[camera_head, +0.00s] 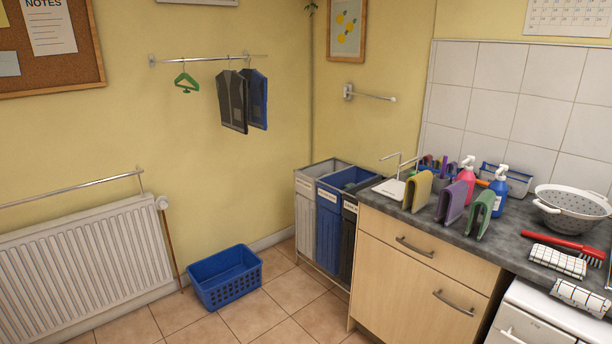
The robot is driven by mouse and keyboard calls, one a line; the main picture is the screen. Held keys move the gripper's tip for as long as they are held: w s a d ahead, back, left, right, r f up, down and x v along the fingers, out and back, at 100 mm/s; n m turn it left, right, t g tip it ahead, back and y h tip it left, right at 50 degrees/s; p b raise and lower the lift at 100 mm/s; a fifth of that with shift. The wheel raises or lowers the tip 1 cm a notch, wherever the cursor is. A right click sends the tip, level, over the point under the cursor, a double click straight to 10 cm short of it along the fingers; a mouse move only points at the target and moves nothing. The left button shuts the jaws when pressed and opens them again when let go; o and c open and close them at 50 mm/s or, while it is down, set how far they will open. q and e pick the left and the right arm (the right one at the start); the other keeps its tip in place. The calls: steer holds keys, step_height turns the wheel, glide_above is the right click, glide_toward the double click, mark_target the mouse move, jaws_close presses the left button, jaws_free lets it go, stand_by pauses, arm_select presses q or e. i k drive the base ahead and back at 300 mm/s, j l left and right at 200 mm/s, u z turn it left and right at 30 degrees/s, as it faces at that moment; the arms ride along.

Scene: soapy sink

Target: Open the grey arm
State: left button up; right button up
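A thin grey arm (374,96) is fixed by a small bracket (348,92) to the yellow wall, above the bins and left of the white tiles. It points to the right with a pale knob at its free end, and looks to run roughly along the wall. How far it stands off the wall is hard to tell. Nothing hangs on it. Neither of my grippers is in view.
Laundry bins (328,215) stand below the arm, left of the counter (398,214). The counter holds cloths, bottles and a colander (572,209). A blue basket (226,278) sits on the floor.

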mark_target(346, 93)
steer(key=i+z, duration=0.1)
steer(key=i, duration=0.4)
steer(key=i+j+z, duration=0.1)
steer(key=i, duration=0.4)
steer(key=i+j+z, duration=0.1)
steer(key=i, duration=0.35)
steer(key=i+j+z, duration=0.15)
steer(key=i, duration=0.35)
